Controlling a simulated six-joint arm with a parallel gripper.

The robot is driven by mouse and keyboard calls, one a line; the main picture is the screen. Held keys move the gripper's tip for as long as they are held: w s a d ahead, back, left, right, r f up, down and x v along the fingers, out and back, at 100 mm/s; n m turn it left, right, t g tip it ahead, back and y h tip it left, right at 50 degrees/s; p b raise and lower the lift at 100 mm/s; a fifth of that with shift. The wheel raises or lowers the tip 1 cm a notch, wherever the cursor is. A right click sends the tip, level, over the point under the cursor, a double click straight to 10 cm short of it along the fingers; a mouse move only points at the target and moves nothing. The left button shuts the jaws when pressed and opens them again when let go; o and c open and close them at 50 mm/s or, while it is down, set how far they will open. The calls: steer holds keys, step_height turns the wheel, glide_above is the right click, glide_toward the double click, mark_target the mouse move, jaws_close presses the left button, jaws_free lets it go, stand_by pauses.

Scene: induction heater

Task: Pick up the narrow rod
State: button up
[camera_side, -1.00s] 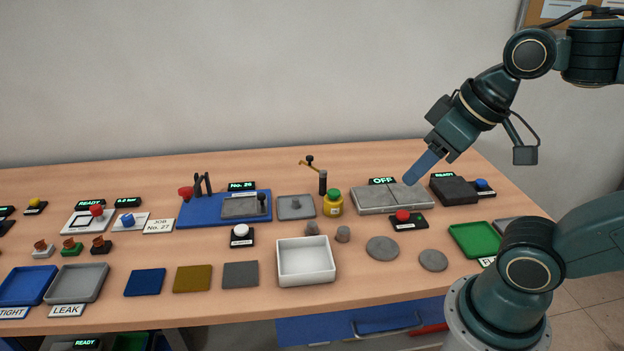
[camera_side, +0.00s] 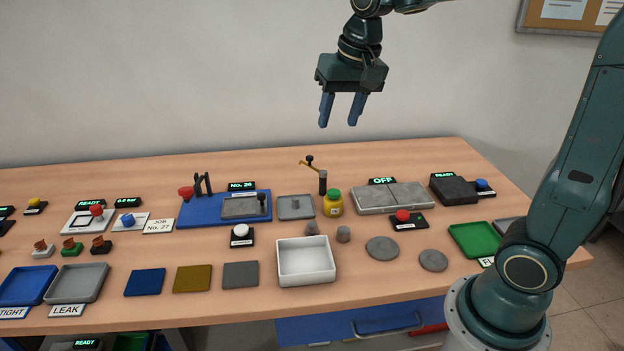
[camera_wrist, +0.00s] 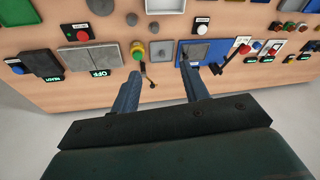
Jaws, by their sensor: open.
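My gripper (camera_side: 338,122) is open and empty, fingers pointing down, high above the back of the table. Its two fingers also show in the wrist view (camera_wrist: 158,78). I cannot tell for sure which part is the narrow rod. A small grey peg (camera_side: 296,204) stands on a square grey tray (camera_side: 284,213) below and left of my gripper; the tray also shows between the fingers in the wrist view (camera_wrist: 162,56). Two short grey stubs, one conical (camera_side: 312,228) and one cylindrical (camera_side: 343,235), stand on the bare table in front.
A dark post with a brass arm (camera_side: 323,182) and a yellow jar (camera_side: 333,205) stand beside the tray. The grey slab marked OFF (camera_side: 375,200) is to their right. A blue board with upright levers (camera_side: 235,217) lies left. A white bin (camera_side: 305,272) is in front.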

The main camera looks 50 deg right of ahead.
steer(key=w+d+f+m+g, duration=0.1)
steer(key=w+d+f+m, duration=0.3)
steer(key=w+f, duration=0.5)
steer(key=w+d+f+m+g, duration=0.2)
steer(key=w+d+f+m, duration=0.2)
steer(key=w+f, duration=0.5)
steer(key=shift+w+d+f, duration=0.15)
steer(key=shift+w+d, duration=0.45)
steer(key=shift+w, duration=0.2)
steer(key=shift+f, duration=0.1)
glide_above(296, 198)
steer(key=shift+a+f, duration=0.1)
steer(key=shift+f, duration=4.1)
steer(key=shift+f, duration=2.55)
